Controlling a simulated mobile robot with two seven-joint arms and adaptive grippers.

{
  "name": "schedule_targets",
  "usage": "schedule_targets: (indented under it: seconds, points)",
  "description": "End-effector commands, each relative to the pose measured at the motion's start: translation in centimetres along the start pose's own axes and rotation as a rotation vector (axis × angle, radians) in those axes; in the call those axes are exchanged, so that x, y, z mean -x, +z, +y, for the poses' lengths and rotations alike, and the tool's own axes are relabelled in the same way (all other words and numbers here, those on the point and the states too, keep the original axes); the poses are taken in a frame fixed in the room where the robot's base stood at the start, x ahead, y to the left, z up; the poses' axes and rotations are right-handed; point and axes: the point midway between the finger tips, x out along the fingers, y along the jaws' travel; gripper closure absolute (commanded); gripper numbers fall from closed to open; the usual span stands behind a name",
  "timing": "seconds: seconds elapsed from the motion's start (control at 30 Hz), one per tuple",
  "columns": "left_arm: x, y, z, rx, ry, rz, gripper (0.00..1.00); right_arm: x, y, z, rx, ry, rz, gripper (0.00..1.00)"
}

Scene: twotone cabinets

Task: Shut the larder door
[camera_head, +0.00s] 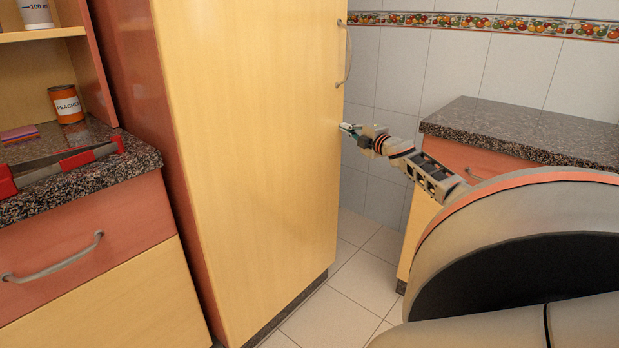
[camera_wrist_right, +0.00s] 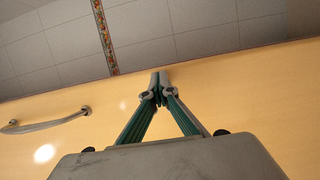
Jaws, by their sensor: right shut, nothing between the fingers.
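The larder door (camera_head: 255,150) is a tall pale-wood panel in the middle of the head view, with a curved metal handle (camera_head: 347,54) near its right edge. It appears closed or nearly so; I see no clear gap. My right gripper (camera_head: 343,127) is at the door's right edge, below the handle. In the right wrist view its fingertips (camera_wrist_right: 160,76) are together and empty, at the door face (camera_wrist_right: 240,95) near its edge. Whether they touch it I cannot tell. The handle lies to the left there. My left gripper is out of view.
A granite counter (camera_head: 100,178) at left holds a tin (camera_head: 66,104) and a red-and-grey object (camera_head: 60,165). Another granite-topped cabinet (camera_head: 520,130) stands at right. Tiled floor (camera_head: 345,285) shows between. My own body fills the lower right.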

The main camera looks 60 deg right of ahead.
Motion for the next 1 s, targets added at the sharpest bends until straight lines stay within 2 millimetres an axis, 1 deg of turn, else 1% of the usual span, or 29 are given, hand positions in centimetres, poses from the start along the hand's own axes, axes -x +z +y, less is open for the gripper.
schedule_targets:
  seconds: [0.03,0.27,0.47,0.67,0.8,1.0]
  points:
    - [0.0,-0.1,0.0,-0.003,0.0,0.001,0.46,-0.4,-0.1,2.0,0.008,0.025,-0.002,1.0]
    - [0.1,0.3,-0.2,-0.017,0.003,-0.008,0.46,-0.4,-0.2,2.1,0.007,0.027,0.0,1.0]
    - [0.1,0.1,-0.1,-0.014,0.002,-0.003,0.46,0.4,-0.3,2.0,0.008,0.026,0.001,1.0]
    - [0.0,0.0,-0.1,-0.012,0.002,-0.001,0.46,2.2,-0.3,1.8,0.008,0.022,0.004,1.0]
    - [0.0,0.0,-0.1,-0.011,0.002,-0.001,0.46,3.8,-0.2,1.2,0.006,0.015,0.002,1.0]
    - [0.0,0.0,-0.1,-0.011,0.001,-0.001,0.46,6.3,0.0,1.0,0.004,0.011,0.0,1.0]
